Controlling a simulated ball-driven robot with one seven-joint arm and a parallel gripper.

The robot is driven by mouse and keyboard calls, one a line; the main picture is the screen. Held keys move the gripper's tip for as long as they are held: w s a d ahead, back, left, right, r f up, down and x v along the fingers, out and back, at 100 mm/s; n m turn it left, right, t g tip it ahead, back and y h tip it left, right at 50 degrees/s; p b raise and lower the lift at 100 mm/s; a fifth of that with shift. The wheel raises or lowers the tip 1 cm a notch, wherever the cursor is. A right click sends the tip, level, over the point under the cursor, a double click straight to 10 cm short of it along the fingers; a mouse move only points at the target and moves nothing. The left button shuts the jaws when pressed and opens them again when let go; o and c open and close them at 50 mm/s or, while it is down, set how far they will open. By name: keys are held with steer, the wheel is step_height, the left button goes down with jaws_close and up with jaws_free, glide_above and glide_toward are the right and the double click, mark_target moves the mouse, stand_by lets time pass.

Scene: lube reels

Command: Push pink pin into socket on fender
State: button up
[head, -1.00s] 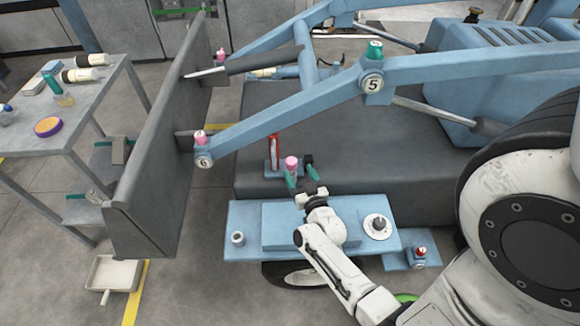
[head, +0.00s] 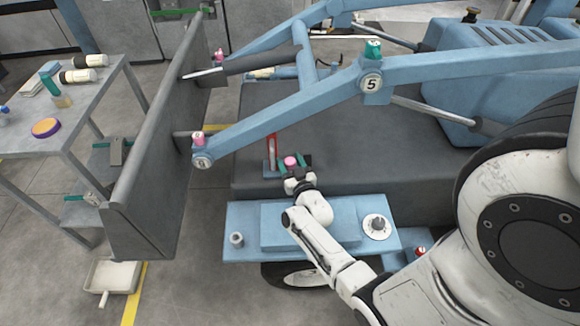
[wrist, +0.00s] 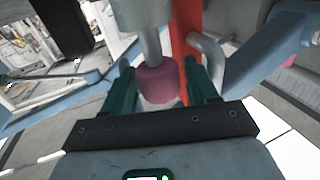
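The pink pin (head: 290,161) stands upright beside a red post, with its pink head between the teal fingers of my gripper (head: 295,164). In the wrist view the pin's pink head (wrist: 158,82) and a grey shaft show between the two fingers (wrist: 160,92). The fingers look spread, with a narrow gap at the right of the head; I cannot tell whether the left finger touches it. The blue fender (head: 340,246) lies below my arm. A small round socket (head: 237,240) is at its left end. The pin's lower end is hidden in the head view.
A red post (head: 272,150) stands right beside the pin. A round plate with a grey knob (head: 377,226) is on the fender's right. The blue loader arm (head: 270,115) crosses above, with another pink-topped pin (head: 198,138) at its end. A grey table (head: 75,125) is at left.

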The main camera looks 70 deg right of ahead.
steer(key=c, duration=0.8)
